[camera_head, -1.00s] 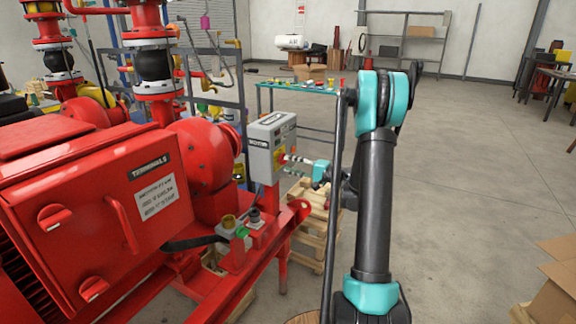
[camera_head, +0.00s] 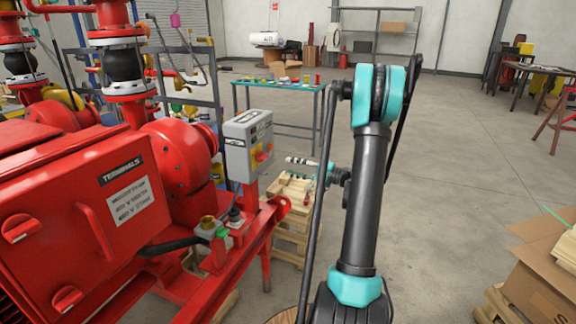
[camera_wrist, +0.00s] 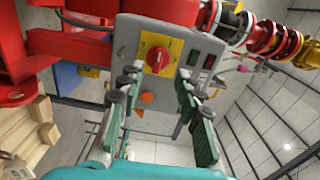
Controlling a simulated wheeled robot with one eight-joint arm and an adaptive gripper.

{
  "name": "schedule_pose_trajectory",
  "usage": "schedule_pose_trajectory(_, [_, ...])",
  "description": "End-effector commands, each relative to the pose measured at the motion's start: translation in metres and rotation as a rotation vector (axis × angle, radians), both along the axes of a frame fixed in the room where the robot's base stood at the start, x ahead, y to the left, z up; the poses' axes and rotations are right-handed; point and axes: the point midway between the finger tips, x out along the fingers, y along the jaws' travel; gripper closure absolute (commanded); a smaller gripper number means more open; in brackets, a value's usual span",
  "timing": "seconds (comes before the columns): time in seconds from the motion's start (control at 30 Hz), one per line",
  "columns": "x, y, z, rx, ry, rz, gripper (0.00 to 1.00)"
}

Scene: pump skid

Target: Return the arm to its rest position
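My arm stands raised in the middle of the head view, with black links and teal joints. My gripper (camera_head: 292,161) reaches left from it toward a grey control box (camera_head: 236,150), with a visible gap between them. In the wrist view my gripper (camera_wrist: 158,82) is open, its two green-padded fingers apart with nothing held. The box's red rotary switch (camera_wrist: 158,58) on a yellow plate shows beyond and between the fingers. An orange button (camera_wrist: 147,98) is below it.
A red pump skid with a terminal box (camera_head: 75,190) fills the left. A wooden pallet (camera_head: 290,225) lies below my gripper. A teal-edged table (camera_head: 280,87) stands behind. Cardboard boxes (camera_head: 545,270) are at lower right. The floor to the right of my arm is mostly open.

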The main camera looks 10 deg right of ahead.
Motion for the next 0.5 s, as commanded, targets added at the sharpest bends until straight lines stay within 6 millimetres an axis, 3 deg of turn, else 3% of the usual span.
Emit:
schedule_pose_trajectory(0.13, [-0.007, 0.015, 0.0, -0.049, 0.026, 0.011, 0.66])
schedule_pose_trajectory(0.27, [-0.027, 0.045, -0.006, -0.17, 0.083, 0.034, 0.66])
schedule_pose_trajectory(0.5, [-0.088, 0.093, -0.028, -0.473, 0.188, 0.086, 0.66])
